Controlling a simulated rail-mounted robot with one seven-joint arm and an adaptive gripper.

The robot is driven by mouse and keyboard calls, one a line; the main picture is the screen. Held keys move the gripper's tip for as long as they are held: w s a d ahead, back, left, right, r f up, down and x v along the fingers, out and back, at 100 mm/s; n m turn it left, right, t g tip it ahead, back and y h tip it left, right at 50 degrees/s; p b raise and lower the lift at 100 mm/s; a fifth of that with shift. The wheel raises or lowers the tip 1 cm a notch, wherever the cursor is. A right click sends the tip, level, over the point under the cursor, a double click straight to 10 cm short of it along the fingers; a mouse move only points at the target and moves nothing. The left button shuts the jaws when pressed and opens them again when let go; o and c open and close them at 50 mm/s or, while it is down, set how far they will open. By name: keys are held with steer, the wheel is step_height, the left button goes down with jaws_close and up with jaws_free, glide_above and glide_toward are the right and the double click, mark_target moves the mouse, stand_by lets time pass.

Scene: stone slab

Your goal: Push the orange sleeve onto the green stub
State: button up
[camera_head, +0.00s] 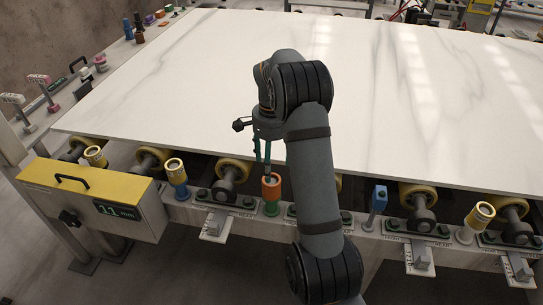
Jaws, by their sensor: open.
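The orange sleeve (271,187) stands upright on the front rail, directly over the green stub (272,207). Only the lower part of the stub shows beneath the sleeve. I cannot tell how far the sleeve reaches down over the stub. My gripper (263,158) is open and points down just above the sleeve. One dark finger reaches to the sleeve's upper opening; I cannot tell whether it touches. My own arm covers the area just right of the sleeve.
A white marbled slab (170,85) lies behind on yellow rollers. A yellow-sleeved blue stub (179,189) stands left, a blue post (378,199) right, and another yellow sleeve (480,214) farther right. A yellow-topped box (90,190) with a display sits at left.

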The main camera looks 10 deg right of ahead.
mark_target(271, 187)
steer(key=shift+r, duration=1.6)
steer(key=shift+f, duration=0.1)
step_height(271, 187, down, 12)
steer(key=shift+r+p, duration=0.35)
steer(key=shift+r, duration=0.05)
steer(key=shift+f, duration=0.1)
